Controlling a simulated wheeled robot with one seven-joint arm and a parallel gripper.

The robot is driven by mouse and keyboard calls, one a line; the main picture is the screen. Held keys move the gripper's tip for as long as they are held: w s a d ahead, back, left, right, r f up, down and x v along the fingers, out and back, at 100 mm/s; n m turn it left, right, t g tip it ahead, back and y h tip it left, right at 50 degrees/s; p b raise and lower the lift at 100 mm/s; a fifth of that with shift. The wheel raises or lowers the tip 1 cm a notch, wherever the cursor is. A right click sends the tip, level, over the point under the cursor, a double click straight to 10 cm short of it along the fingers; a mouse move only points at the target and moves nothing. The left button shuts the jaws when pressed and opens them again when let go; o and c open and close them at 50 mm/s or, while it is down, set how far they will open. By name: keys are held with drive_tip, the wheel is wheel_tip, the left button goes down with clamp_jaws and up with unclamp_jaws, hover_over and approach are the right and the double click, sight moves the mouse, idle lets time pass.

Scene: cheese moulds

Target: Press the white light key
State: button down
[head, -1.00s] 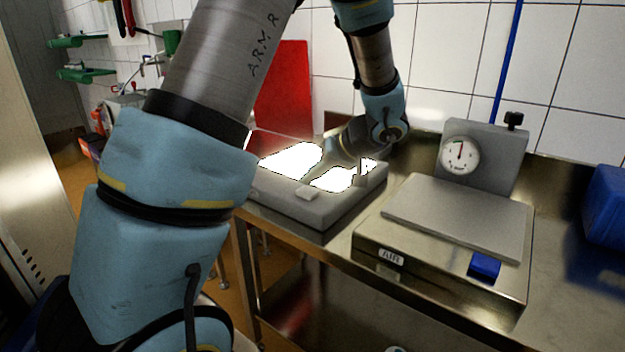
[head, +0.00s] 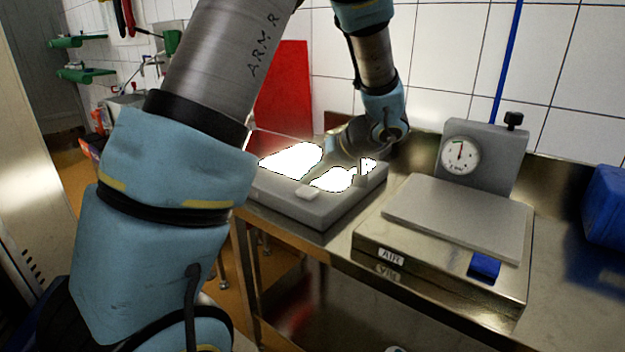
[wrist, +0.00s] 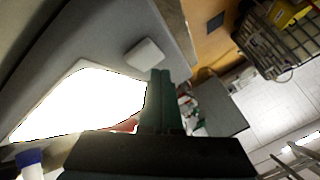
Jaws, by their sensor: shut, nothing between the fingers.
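The white light key (head: 307,193) is a small pale block on the front rim of a grey light box (head: 330,213). The box's top panel (head: 290,160) glows bright white. My gripper (head: 322,170) reaches over the panel from the back right, behind the key. In the wrist view the key (wrist: 145,54) lies just beyond and left of the green fingertips (wrist: 160,74), which are together and empty. Whether the tips touch anything cannot be told; in the wrist view they appear apart from the key.
Right of the light box stands a metal press with a flat plate (head: 455,217), a dial gauge (head: 460,153) and a blue key (head: 485,266). A blue container (head: 606,205) is at the far right. A red board (head: 283,95) leans behind the light box.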

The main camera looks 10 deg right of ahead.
sight(310, 192)
drive_tip(key=shift+f+b, duration=0.2)
drive_tip(key=shift+b, duration=0.15)
drive_tip(key=shift+f+b, duration=0.3)
drive_tip(key=shift+b, duration=0.2)
drive_tip(key=shift+f+b, duration=0.3)
drive_tip(key=shift+b, duration=0.1)
idle(0.6)
drive_tip(key=shift+r, duration=0.85)
wheel_tip(310, 192, up, 6)
drive_tip(key=p, duration=0.2)
drive_tip(key=shift+p, duration=0.35)
